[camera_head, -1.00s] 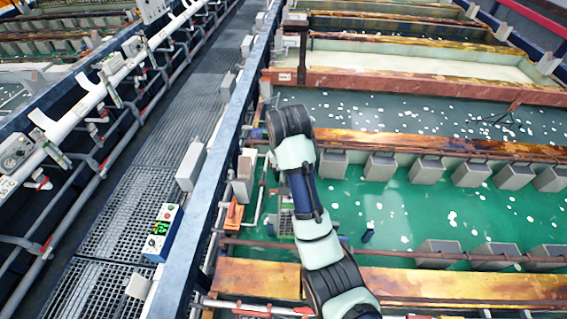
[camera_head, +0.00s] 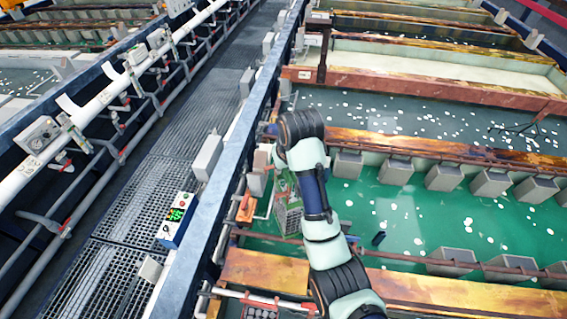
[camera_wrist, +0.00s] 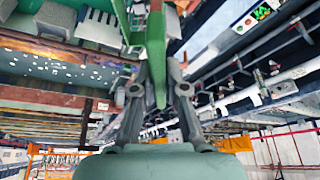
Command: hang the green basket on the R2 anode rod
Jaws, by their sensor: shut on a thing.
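The green basket (camera_head: 288,217) shows in the head view just left of my arm, a grey box-like body with green at its upper part, over the green bath. In the wrist view its green part (camera_wrist: 155,45) stands between my fingers, and my gripper (camera_wrist: 156,82) is shut on it. My arm hides the gripper in the head view. Two brownish rods cross the green bath, a near rod (camera_head: 400,258) and a far rod (camera_head: 420,158), with grey boxes along them. No R2 label is readable. The basket appears apart from both rods.
A blue beam (camera_head: 228,150) runs along the bath's left side. An orange block (camera_head: 246,208) and a grey box (camera_head: 257,181) sit close left of the basket. Rusty planks (camera_head: 265,271) cross in front. A small dark object (camera_head: 379,238) lies right of my arm.

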